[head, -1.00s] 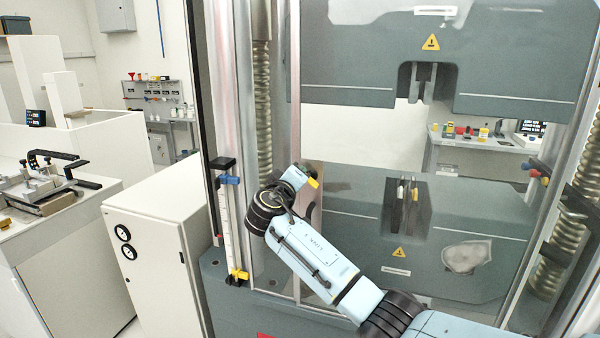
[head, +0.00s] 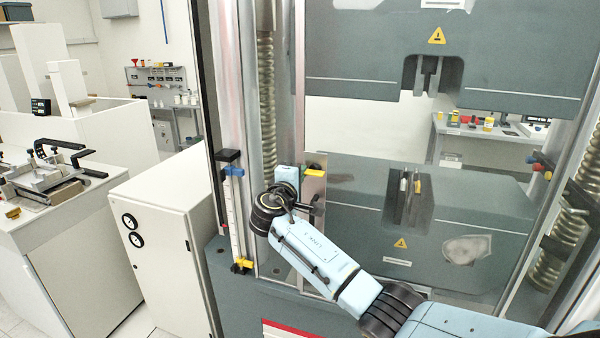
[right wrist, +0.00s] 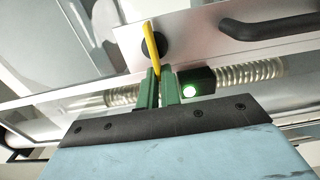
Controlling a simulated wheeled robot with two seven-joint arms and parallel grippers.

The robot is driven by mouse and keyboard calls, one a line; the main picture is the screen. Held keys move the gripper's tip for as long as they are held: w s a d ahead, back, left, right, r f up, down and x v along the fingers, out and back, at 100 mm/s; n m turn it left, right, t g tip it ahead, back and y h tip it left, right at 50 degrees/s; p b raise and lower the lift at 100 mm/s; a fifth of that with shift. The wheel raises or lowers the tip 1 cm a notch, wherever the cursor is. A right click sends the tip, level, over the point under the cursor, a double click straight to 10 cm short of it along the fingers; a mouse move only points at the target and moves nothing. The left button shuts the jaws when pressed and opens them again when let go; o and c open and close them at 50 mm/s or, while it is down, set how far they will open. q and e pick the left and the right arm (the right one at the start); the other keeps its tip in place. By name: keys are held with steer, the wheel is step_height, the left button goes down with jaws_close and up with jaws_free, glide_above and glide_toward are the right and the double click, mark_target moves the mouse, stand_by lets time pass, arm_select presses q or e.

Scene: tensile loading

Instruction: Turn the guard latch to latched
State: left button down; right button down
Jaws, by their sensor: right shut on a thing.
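The guard latch is a yellow lever (head: 314,172) on a dark round hub, on a metal plate (head: 313,192) at the guard's edge. In the head view the lever lies about level. My right gripper (head: 302,172) is at its left end. In the right wrist view the yellow lever (right wrist: 156,50) runs from the dark hub (right wrist: 154,46) down between the green fingers of my right gripper (right wrist: 160,76), which is shut on it. The inner end of the lever is hidden between the fingers. My left gripper is not in view.
A dark bar handle (right wrist: 270,24) is on the plate. The machine's column (head: 222,120) stands left of my arm, with a white cabinet (head: 150,230) beyond it.

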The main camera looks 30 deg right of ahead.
stand_by(0.4)
steer(key=c, duration=1.6)
jaws_free()
steer(key=b+v, duration=0.3)
steer(key=v, duration=1)
steer(key=shift+s, duration=0.15)
steer(key=shift+a, duration=0.1)
